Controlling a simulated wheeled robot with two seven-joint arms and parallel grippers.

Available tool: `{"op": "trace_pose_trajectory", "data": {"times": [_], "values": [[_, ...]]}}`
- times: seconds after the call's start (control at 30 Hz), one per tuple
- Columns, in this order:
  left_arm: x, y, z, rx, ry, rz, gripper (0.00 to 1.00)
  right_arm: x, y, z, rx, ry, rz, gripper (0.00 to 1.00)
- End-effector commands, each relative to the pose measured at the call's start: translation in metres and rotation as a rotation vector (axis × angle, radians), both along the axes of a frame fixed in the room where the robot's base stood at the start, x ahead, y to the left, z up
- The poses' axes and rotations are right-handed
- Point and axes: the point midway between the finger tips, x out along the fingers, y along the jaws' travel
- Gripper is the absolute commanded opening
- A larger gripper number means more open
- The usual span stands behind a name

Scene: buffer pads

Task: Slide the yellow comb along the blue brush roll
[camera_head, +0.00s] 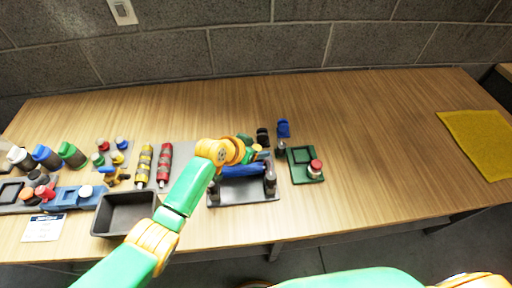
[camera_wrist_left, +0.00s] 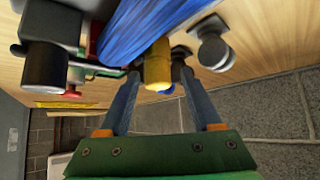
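The blue brush roll (camera_head: 243,170) lies across a dark stand (camera_head: 240,198) near the middle of the table. In the left wrist view the roll (camera_wrist_left: 150,28) fills the top of the picture. A yellow piece, apparently the comb (camera_wrist_left: 157,66), is against or very near the roll's side. My left gripper (camera_wrist_left: 159,75) has its two fingers apart, one on each side of the yellow piece, with small gaps visible. In the head view my left gripper (camera_head: 249,155) is just behind the roll, and the comb is hidden there. My right gripper is out of view.
A green plate with a red knob (camera_head: 316,166) sits right of the stand. A black bin (camera_head: 125,212), yellow (camera_head: 144,164) and red rollers (camera_head: 164,163), and several bottles (camera_head: 72,155) are at left. A yellow mat (camera_head: 482,143) lies far right; the table between is clear.

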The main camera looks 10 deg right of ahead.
Motion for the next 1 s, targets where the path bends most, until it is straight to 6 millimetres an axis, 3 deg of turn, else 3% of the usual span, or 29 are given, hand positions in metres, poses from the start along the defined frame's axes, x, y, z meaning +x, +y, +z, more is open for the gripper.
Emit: {"op": "trace_pose_trajectory", "data": {"times": [0.17,0.6,1.0], "values": [[-0.001,0.002,0.004,-0.001,-0.001,0.000,0.65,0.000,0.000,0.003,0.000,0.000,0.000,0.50],[-0.032,0.033,0.047,0.000,-0.001,0.001,0.65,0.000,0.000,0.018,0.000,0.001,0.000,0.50],[-0.035,0.035,0.050,0.000,0.001,0.001,0.65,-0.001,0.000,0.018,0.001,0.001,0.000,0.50]]}}
